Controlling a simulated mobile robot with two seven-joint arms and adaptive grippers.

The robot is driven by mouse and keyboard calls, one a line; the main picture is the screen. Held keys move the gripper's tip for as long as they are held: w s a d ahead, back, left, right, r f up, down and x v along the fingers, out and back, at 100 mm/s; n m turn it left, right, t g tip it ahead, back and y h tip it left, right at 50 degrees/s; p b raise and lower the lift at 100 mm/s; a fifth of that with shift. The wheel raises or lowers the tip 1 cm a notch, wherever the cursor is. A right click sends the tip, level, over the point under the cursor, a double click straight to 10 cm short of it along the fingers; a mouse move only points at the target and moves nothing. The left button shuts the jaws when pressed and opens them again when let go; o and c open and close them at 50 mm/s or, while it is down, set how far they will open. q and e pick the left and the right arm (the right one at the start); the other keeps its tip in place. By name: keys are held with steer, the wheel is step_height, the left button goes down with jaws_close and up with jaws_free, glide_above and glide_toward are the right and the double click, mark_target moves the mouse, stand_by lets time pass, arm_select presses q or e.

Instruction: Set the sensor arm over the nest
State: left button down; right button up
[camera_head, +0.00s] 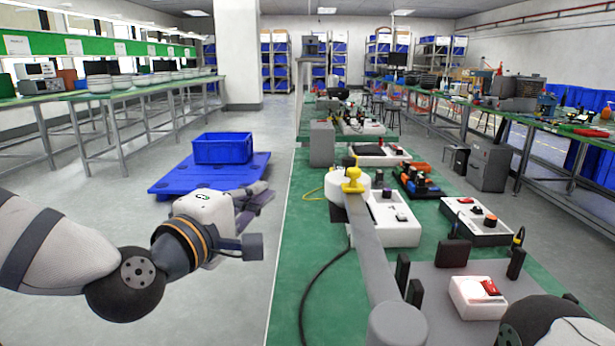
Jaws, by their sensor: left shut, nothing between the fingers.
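The sensor arm is a long grey bar (371,250) running from a round grey pivot (398,325) at the bottom to a white round head with a yellow knob (352,181). The head is over the green bench top, beside a white box. A grey plate (440,285) with several black upright blocks lies right of the bar; I cannot tell whether these blocks form the nest. My left gripper (258,194) is shut and empty, left of the bench and well apart from the yellow knob. My right gripper is out of view; only part of that arm shows at the bottom right.
A blue crate (222,148) sits on a blue pallet (170,182) on the floor.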

arm_select(q)
steer(key=w+d, duration=0.7)
steer(key=w, duration=0.1)
steer(key=shift+w+d+f, duration=0.2)
steer(key=shift+d, duration=0.2)
steer(key=shift+d, duration=0.1)
